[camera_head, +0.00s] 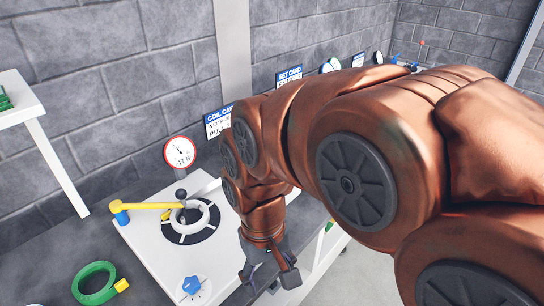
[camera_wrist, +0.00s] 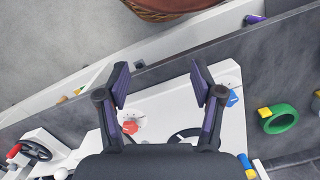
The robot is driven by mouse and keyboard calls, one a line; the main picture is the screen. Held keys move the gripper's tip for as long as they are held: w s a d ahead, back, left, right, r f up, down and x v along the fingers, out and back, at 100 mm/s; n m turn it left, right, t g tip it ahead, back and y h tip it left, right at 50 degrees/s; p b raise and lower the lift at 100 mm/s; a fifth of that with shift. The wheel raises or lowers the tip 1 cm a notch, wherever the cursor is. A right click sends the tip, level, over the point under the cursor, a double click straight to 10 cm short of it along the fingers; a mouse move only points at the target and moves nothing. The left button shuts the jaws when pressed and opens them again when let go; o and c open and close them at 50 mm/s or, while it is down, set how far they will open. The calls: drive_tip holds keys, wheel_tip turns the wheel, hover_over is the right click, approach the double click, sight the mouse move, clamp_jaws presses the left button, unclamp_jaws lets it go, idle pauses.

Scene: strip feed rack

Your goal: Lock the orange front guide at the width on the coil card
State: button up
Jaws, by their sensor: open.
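The coil card (camera_head: 218,120) stands against the back wall in the head view, partly covered by my arm; its width figure is too small to read. I cannot make out the orange front guide for certain in either view. A red-orange knob (camera_wrist: 130,127) on a white dial shows beside my left finger in the wrist view. My gripper (camera_head: 270,274) is open and empty, pointing down past the right side of the white panel (camera_head: 150,255). In the wrist view my gripper (camera_wrist: 160,80) has its two purple-padded fingers wide apart, with nothing between them.
The panel carries a yellow lever (camera_head: 150,206), a white ring (camera_head: 206,213) on a black disc and a blue knob (camera_head: 192,285). A gauge (camera_head: 180,152) stands behind. A green coil (camera_head: 78,285) lies left. A brown basket (camera_wrist: 168,12) is at the top of the wrist view.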

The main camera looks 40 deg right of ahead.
drive_tip(key=w+d+r+m+p, duration=0.1)
drive_tip(key=w+d+m, duration=0.3)
drive_tip(key=w+d, duration=0.3)
drive_tip(key=w+d+r+m+t+p, duration=0.1)
drive_tip(key=w+d+m, duration=0.4)
drive_tip(key=w, duration=1)
drive_tip(key=w+d+m+p, duration=0.2)
drive_tip(key=w+d+m, duration=0.2)
drive_tip(key=w+d, duration=0.6)
drive_tip(key=shift+w+d+r+t, duration=0.15)
drive_tip(key=shift+w+r, duration=0.05)
drive_tip(key=shift+w, duration=0.3)
drive_tip(key=shift+w+d+r+t, duration=0.15)
drive_tip(key=shift+w+r, duration=0.05)
drive_tip(key=shift+w, duration=0.3)
drive_tip(key=shift+w+d+f+m, duration=0.2)
drive_tip(key=shift+d+f+m, duration=0.05)
drive_tip(key=shift+m, duration=0.15)
drive_tip(key=shift+f+p, duration=1.4)
drive_tip(key=shift+f, duration=2.4)
clamp_jaws()
